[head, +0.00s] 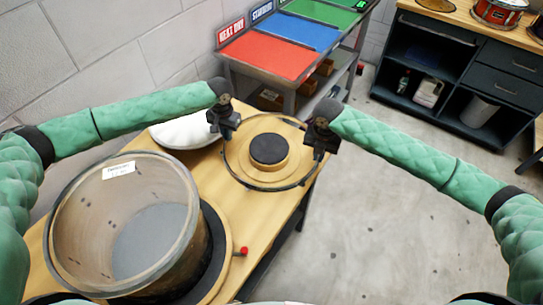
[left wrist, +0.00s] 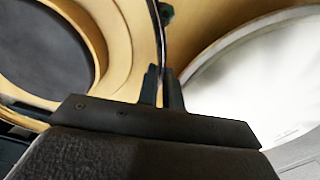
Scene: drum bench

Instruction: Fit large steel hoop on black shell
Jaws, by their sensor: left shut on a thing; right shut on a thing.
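The large steel hoop (head: 262,188) is a thin dark ring around a round wooden stand with a black centre (head: 268,149). My left gripper (head: 226,133) is shut on its left side, and my right gripper (head: 317,152) is shut on its right side. In the left wrist view the hoop (left wrist: 161,35) runs as a thin band between the left fingers (left wrist: 162,88). The large shell (head: 85,225) stands open end up at the near left, with a tan inside, a white label and a dark outside at lower right. Whether the hoop touches the stand is unclear.
A white round drumhead (head: 185,133) lies on the bench left of the hoop; it also shows in the left wrist view (left wrist: 265,85). A red knob (head: 243,251) sticks out beside the shell. A rack with coloured panels (head: 268,57) stands behind. The floor at right is clear.

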